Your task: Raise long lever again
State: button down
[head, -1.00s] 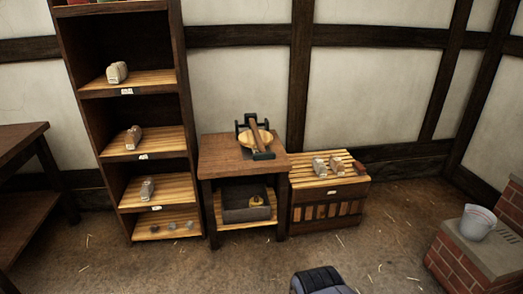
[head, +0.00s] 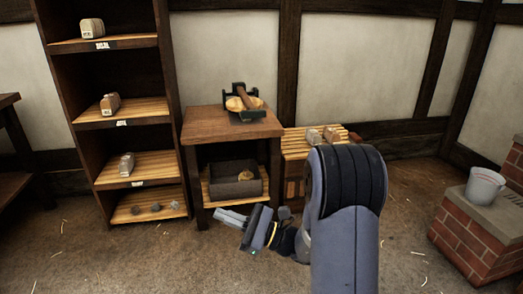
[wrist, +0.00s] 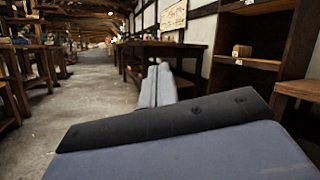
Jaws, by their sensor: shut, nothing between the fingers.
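A black-framed device with a brown wooden lever (head: 241,96) over a round pale wooden disc (head: 236,104) stands on the small wooden table (head: 205,122) in the head view. The lever looks tilted; its exact angle is hard to tell at this size. My gripper (head: 222,216) is shut and empty. It points left in the head view, low in front of the table and apart from the device. In the wrist view my gripper's fingers (wrist: 157,86) lie together, with the device out of sight.
A tall shelf (head: 128,120) with several small blocks stands left of the table. A grey bin (head: 235,187) sits on the table's lower shelf. A slatted crate (head: 296,143) is to the right, partly hidden by my arm. A bucket (head: 485,185) stands on a brick block (head: 465,240).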

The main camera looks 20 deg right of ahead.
jog(key=w+d+f+m+t+h+b, duration=0.3)
jog(key=d+f+m+t+h, duration=0.2)
jog(key=d+m+t, duration=0.1)
jog(key=w+d+f+m+t+h+b, duration=0.3)
jog(key=w+d+f+m+t+h, duration=0.1)
jog(key=d+t, duration=0.4)
notch_tip(320, 180, down, 2)
jog(key=shift+d+m+t+h, duration=0.4)
jog(key=shift+d+m+h, duration=0.2)
jog(key=shift+d+m, duration=0.55)
jog(key=shift+w, duration=0.25)
